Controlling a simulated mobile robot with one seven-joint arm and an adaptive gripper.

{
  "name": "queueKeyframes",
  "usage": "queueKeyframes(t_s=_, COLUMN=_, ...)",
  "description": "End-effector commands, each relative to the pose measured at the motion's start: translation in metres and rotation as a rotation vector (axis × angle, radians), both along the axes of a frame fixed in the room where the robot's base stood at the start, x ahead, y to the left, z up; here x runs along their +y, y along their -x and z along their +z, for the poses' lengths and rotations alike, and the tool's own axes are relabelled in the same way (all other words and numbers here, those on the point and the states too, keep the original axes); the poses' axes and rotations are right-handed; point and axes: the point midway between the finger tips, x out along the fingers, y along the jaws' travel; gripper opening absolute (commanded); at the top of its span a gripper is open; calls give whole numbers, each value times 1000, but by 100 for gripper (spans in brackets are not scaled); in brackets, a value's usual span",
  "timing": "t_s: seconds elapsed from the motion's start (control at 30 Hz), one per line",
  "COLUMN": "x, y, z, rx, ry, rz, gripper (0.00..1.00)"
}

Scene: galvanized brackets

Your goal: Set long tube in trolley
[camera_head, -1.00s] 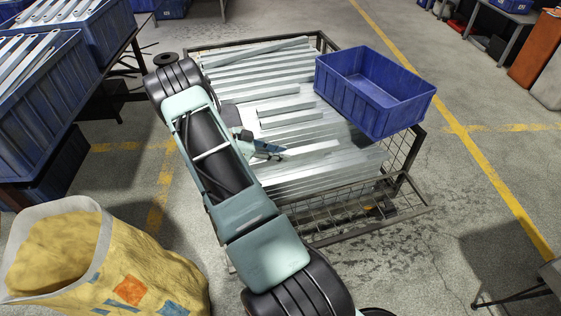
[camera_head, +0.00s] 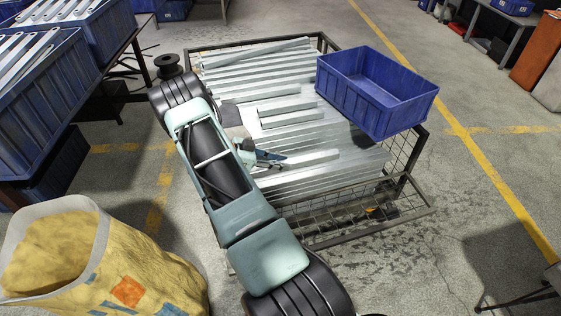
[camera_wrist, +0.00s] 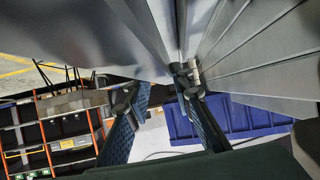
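The trolley (camera_head: 411,160) is a dark wire-mesh cart heaped with long galvanized tubes (camera_head: 335,178), lying roughly side by side. Shorter pieces lie among them. Which one is the long tube of the task I cannot tell. My gripper (camera_head: 272,163) is low over the tubes, left of the middle of the load. In the wrist view my gripper (camera_wrist: 158,92) has its two fingers apart, close to a large grey metal face (camera_wrist: 85,35). The right fingertip is at a dark gap between metal pieces. Whether the fingers press on a tube is unclear. My forearm hides the trolley's left side.
A blue bin (camera_head: 372,108) sits on the trolley's right side. A yellow sack (camera_head: 130,265) stands at the lower left, and blue crates of metal parts (camera_head: 45,105) are on a rack at the left. Open floor lies right of the trolley.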

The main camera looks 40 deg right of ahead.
Motion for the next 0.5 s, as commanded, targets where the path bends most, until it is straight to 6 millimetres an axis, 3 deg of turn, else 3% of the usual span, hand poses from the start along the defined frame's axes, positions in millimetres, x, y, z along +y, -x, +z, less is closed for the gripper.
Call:
queueKeyframes(t_s=0.17, x=0, y=0, z=1, rx=0, ry=0, rz=0, gripper=39)
queueKeyframes(t_s=0.5, x=0, y=0, z=5, rx=0, ry=1, rz=1, gripper=39)
